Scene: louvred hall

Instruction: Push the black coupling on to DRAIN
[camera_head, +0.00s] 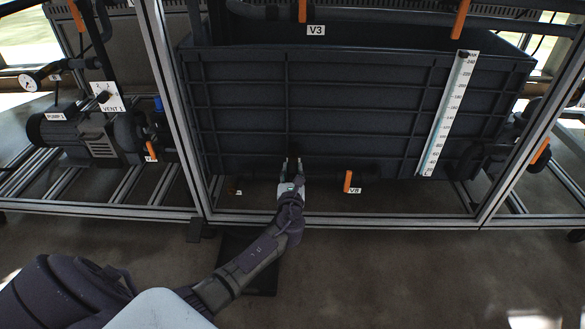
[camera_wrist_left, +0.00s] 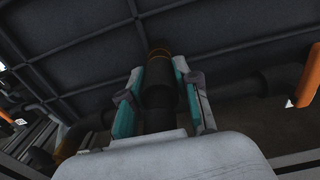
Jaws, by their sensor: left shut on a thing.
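My left gripper (camera_head: 291,163) is low in front of the dark tank in the head view, with its fingers pointing at the tank. In the left wrist view its two teal-padded fingers (camera_wrist_left: 158,75) are shut on the black coupling (camera_wrist_left: 158,95), a dark cylinder. I cannot read a DRAIN label in either view. A small brass-coloured piece with a tiny label (camera_head: 238,192) sits low to the left of the gripper. My right gripper is not in view.
The ribbed tank (camera_head: 340,110) stands inside a metal frame, whose lower rail (camera_head: 380,219) crosses beneath my wrist. Pump 1 (camera_head: 75,130) is at left.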

